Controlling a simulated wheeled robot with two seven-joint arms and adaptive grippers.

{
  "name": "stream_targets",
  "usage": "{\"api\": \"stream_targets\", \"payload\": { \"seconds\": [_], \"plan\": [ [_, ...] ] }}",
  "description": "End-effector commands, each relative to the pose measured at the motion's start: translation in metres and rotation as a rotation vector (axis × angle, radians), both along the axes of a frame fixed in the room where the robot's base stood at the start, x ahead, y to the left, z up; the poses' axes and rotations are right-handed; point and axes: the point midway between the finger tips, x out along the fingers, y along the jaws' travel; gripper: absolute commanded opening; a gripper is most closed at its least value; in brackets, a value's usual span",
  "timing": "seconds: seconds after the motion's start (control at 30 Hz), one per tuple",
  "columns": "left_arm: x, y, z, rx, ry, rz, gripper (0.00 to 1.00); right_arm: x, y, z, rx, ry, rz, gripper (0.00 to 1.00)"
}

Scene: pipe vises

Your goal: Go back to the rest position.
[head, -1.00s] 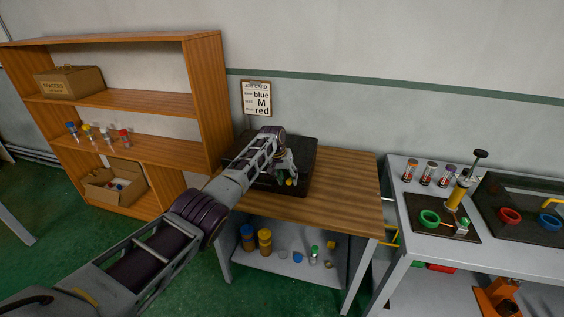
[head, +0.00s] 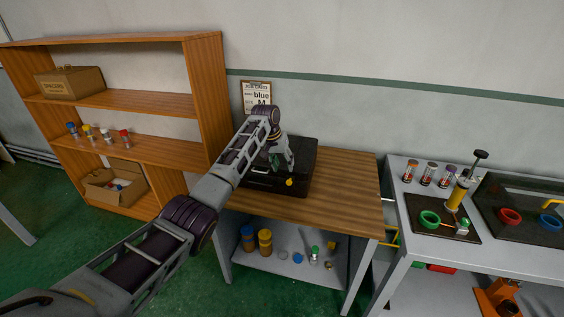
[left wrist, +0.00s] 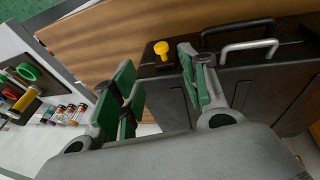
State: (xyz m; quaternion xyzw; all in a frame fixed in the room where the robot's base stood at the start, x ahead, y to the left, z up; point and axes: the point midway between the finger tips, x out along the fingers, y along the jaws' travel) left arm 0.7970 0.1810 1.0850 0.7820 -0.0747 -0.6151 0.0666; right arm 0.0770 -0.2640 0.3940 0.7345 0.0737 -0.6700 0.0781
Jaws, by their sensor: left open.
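My left gripper (head: 281,160) is above the black case (head: 300,180) on the wooden-topped table. In the left wrist view my left gripper (left wrist: 165,95) has its green-padded fingers spread wide with nothing between them. A small yellow knob (head: 290,182) shows on the case's front part, and it also shows in the left wrist view (left wrist: 161,48), just beyond the fingers. The case has a black handle and a metal handle (left wrist: 250,46). My left arm hides part of the case. My right gripper is in neither view.
A job card (head: 256,95) hangs on the wall behind. A wooden shelf (head: 165,150) stands left. The wooden tabletop (head: 345,190) is bare right of the case. A grey bench (head: 400,250) with spray cans, green, red and blue rings, and a yellow pump stands right.

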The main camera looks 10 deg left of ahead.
Motion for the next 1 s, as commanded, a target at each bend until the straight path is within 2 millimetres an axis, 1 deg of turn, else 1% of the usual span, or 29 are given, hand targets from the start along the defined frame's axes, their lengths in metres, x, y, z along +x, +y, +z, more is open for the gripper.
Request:
{"api": "stream_targets", "payload": {
  "seconds": [0.1, 0.23, 0.63, 0.73, 0.83, 1.0],
  "plan": [
    [-0.002, 0.002, 0.007, 0.0, -0.001, 0.0, 0.44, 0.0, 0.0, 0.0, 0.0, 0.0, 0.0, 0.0],
    [-0.003, 0.002, 0.01, 0.0, 0.0, 0.0, 0.44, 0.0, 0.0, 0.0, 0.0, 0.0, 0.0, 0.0],
    [-0.003, 0.002, 0.009, 0.0, 0.0, -0.001, 0.44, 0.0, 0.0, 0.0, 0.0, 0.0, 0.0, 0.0],
    [-0.006, 0.001, 0.004, 0.002, 0.0, -0.005, 0.44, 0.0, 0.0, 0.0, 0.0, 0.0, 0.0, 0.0],
    [-0.01, -0.001, -0.006, 0.006, 0.0, -0.011, 0.44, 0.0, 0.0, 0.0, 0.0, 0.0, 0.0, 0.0],
    [-0.024, -0.005, -0.03, 0.015, -0.003, -0.031, 0.44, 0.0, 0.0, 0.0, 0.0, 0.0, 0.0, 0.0]
  ]
}}
